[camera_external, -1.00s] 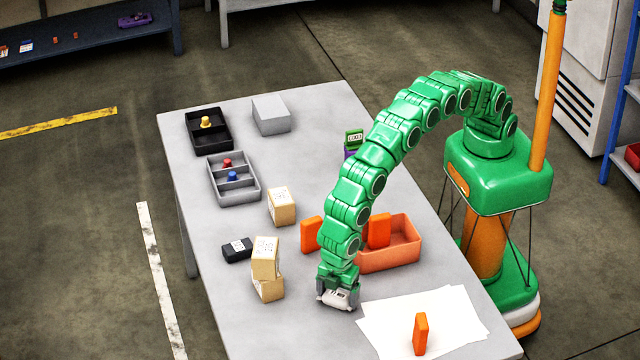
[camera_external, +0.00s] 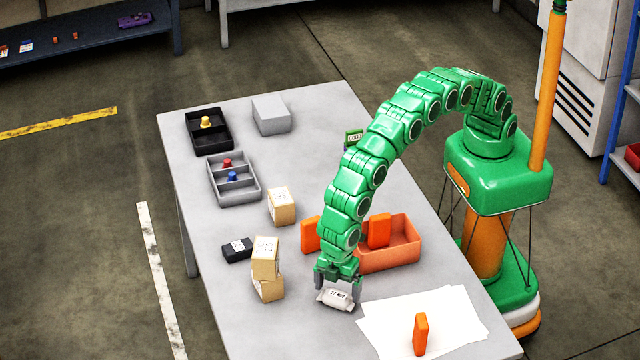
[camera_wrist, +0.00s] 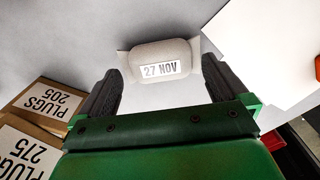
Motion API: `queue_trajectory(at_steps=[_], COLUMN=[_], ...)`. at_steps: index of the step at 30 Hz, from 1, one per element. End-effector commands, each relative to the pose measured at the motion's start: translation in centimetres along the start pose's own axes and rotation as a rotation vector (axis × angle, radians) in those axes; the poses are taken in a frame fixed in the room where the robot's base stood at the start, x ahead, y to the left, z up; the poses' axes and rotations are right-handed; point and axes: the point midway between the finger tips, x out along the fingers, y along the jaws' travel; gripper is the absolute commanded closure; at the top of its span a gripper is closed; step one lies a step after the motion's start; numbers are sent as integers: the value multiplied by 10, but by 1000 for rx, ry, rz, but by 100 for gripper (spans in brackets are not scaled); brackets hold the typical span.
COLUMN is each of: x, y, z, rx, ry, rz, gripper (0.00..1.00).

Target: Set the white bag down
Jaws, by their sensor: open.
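The white bag (camera_external: 337,298) lies on the grey table, left of the white sheets. In the wrist view the bag (camera_wrist: 162,58) shows a label reading "27 NOV" and sits just beyond and between the fingertips. My gripper (camera_external: 338,284) is open right above the bag, with one finger to each side. In the wrist view my gripper's dark fingers (camera_wrist: 163,88) are spread apart with bare table between them. The bag appears free of both fingers.
Stacked cartons (camera_external: 266,262) stand left of the bag, beside a black box (camera_external: 237,249). An orange bin (camera_external: 392,256) stands behind right. White sheets (camera_external: 390,335) with an upright orange block (camera_external: 420,334) lie to the right. The table in front of the bag is clear.

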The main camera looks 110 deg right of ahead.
Motion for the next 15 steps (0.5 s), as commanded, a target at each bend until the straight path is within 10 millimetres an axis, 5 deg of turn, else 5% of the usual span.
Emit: queue_trajectory(at_steps=[15], x=[-87], y=[0], z=[-1], rx=[0], ry=[3], rz=[1], gripper=[0])
